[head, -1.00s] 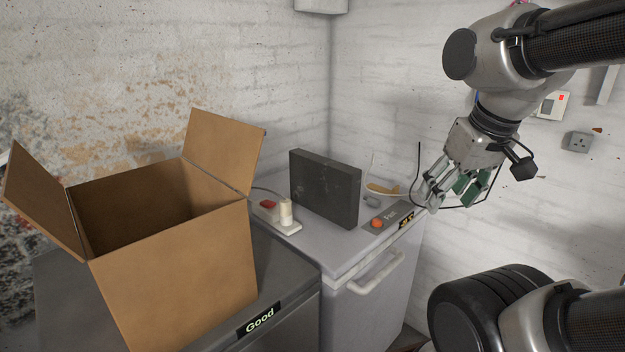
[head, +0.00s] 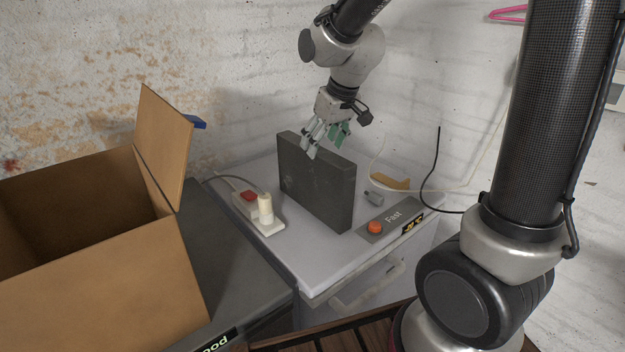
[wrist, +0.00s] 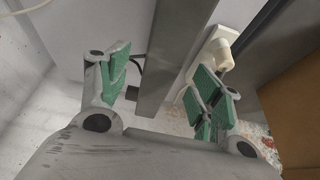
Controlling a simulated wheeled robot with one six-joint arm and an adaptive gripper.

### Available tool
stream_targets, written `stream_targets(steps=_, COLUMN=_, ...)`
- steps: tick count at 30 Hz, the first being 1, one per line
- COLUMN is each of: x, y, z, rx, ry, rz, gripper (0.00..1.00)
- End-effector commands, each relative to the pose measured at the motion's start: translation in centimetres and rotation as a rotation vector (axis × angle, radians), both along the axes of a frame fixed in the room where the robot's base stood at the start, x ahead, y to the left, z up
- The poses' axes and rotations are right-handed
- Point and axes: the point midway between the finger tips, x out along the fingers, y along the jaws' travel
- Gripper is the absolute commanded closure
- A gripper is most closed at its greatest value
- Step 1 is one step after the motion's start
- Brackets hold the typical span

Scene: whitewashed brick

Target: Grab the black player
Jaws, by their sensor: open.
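The black player (head: 315,184) is a flat dark grey box standing upright on its edge on a grey-white cabinet top (head: 290,255). In the wrist view the player (wrist: 180,55) runs between my gripper's fingers, seen from above along its thin top edge. My gripper (head: 326,140) is open, with green finger pads, over the player's upper edge in the head view. In the wrist view the gripper (wrist: 160,85) has finger pads on both sides of the player, with gaps visible. How far the fingertips reach down beside it is hard to tell.
A power strip (head: 243,208) with a white plug (head: 265,208) lies left of the player. A panel marked Fast (head: 393,220) with an orange button (head: 375,228) lies to its right. An open cardboard box (head: 110,270) stands at the left. A pink hanger (head: 508,14) is at upper right.

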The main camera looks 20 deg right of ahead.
Motion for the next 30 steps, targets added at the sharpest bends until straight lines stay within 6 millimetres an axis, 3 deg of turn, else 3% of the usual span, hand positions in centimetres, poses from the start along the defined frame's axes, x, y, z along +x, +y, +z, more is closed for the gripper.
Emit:
stream_targets(steps=6, x=2.1, y=1.9, z=-2.4, rx=-0.002, ry=0.0, rz=0.032, gripper=0.35)
stream_targets(steps=21, x=4.8, y=2.1, z=-8.5, rx=-0.002, ry=0.0, rz=0.032, gripper=0.35)
stream_targets(steps=29, x=5.0, y=2.2, z=-8.8, rx=-0.001, ry=-0.003, rz=0.032, gripper=0.35)
stream_targets(steps=30, x=5.0, y=2.2, z=-8.8, rx=-0.001, ry=-0.003, rz=0.032, gripper=0.38)
